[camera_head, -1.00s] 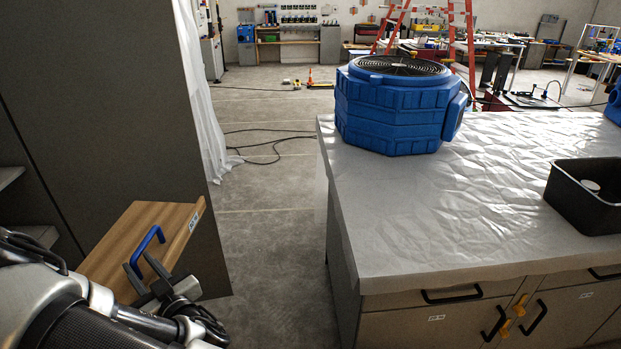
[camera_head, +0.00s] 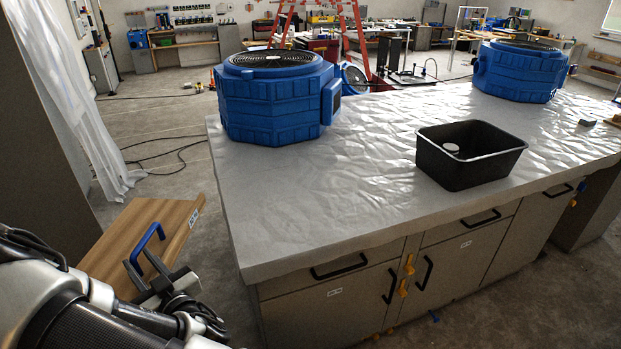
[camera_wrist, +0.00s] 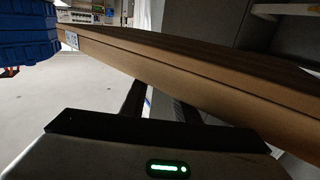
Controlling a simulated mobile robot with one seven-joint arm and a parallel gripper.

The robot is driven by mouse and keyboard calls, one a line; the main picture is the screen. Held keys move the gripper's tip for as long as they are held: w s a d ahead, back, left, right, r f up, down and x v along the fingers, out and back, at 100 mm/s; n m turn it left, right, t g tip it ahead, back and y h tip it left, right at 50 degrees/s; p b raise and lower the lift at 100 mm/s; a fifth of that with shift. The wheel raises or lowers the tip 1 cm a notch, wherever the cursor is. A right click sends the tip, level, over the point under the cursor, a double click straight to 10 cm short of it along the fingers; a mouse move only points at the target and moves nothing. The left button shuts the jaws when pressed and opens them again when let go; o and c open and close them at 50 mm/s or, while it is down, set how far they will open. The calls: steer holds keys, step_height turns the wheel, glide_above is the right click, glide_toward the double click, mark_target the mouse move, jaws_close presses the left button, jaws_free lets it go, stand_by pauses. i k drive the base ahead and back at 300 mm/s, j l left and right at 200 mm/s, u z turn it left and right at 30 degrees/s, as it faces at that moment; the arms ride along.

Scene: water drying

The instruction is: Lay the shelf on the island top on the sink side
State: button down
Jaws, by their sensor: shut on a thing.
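The shelf (camera_head: 136,240) is a wooden board with a small white label on its end and a blue handle (camera_head: 146,243). My gripper (camera_head: 146,272) is shut on the shelf at this handle and holds it in the air at the lower left, left of the island. The shelf also crosses the wrist view (camera_wrist: 190,78), with the gripper (camera_wrist: 160,105) below it; the exact grip is hidden there. The island top (camera_head: 330,205) is covered with crinkled pale sheeting and is right of the shelf, apart from it.
A blue air mover (camera_head: 272,97) stands on the island's left back corner. The island's left front top is clear. A grey panel (camera_head: 45,130) rises at the left.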

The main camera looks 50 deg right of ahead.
mark_target(379, 193)
steer(key=k+l+z, duration=0.25)
steer(key=l, duration=0.35)
steer(key=l+z, duration=0.2)
steer(key=l, duration=0.4)
